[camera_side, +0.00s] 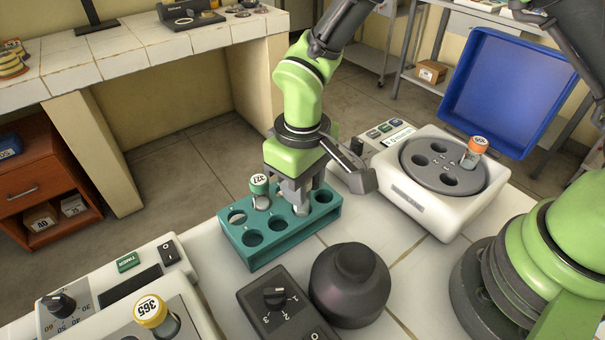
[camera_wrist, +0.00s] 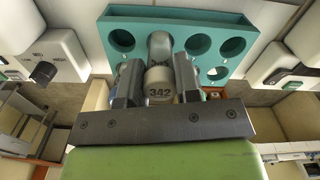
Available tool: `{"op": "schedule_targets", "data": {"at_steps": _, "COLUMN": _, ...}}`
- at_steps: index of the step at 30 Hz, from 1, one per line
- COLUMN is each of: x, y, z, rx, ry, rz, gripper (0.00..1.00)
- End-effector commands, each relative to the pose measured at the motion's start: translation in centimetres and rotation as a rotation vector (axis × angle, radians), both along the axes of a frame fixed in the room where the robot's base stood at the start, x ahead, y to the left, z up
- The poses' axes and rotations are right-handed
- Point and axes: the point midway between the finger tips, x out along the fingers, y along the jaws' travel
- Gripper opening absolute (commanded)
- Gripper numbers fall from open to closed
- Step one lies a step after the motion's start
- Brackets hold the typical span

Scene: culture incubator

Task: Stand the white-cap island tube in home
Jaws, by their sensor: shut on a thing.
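My gripper (camera_side: 303,195) is over the right part of the teal rack (camera_side: 258,257), fingers pointing down. In the wrist view my gripper (camera_wrist: 158,88) is shut on a white-cap tube (camera_wrist: 160,90) marked 342. The tube's grey body points toward the rack (camera_wrist: 180,17), at its near row between open holes. In the side view the fingers mostly hide this tube. I cannot tell whether its lower end is inside a hole or just above it.
A green-cap tube (camera_side: 260,190) stands in the rack, left of my gripper. An orange-cap tube (camera_side: 475,151) stands in the white round-plate device (camera_side: 418,203). A yellow-cap tube (camera_side: 152,312) is at front left. A dark rounded device (camera_side: 350,287) stands in front of the rack.

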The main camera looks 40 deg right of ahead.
Motion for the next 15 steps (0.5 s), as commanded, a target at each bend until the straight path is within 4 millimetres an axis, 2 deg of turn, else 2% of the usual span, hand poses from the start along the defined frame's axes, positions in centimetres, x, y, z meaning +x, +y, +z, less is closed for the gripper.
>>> {"op": "schedule_targets", "data": {"at_steps": 6, "x": 0.02, "y": 0.01, "z": -0.86, "rx": 0.000, "ry": 0.000, "rz": 0.000, "gripper": 0.07}}
{"op": "schedule_targets", "data": {"at_steps": 15, "x": 0.04, "y": 0.02, "z": -0.98, "rx": 0.001, "ry": -0.002, "rz": 0.000, "gripper": 0.07}}
